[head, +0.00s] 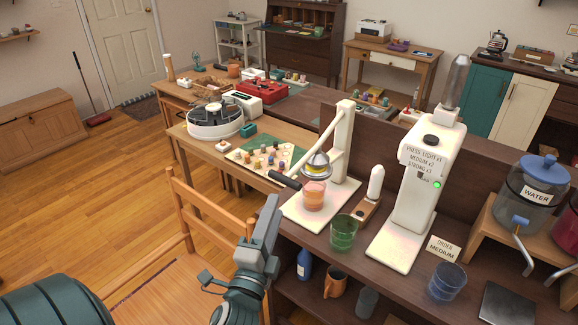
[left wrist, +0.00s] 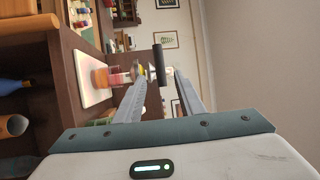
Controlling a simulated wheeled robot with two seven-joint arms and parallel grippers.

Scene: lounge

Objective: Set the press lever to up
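The white press (head: 343,140) stands on the counter with a white base plate. Its lever (head: 300,164) slopes down from the column toward the lower left and ends in a black handle (head: 284,180). A metal dome (head: 317,161) sits over a glass of orange liquid (head: 314,195) on the base. My left gripper (head: 268,222) is in front of the press, below and left of the handle. In the left wrist view its fingers (left wrist: 158,92) are apart with nothing held; the black handle (left wrist: 158,65) shows between and beyond the tips. My right gripper is not in view.
A green glass (head: 344,232) stands right of the press base. A white dispenser (head: 410,190) and a blue glass (head: 446,281) are further right. A wooden chair (head: 190,215) is left of my arm. A bottle (head: 304,264) and orange mug (head: 335,283) sit on the shelf below.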

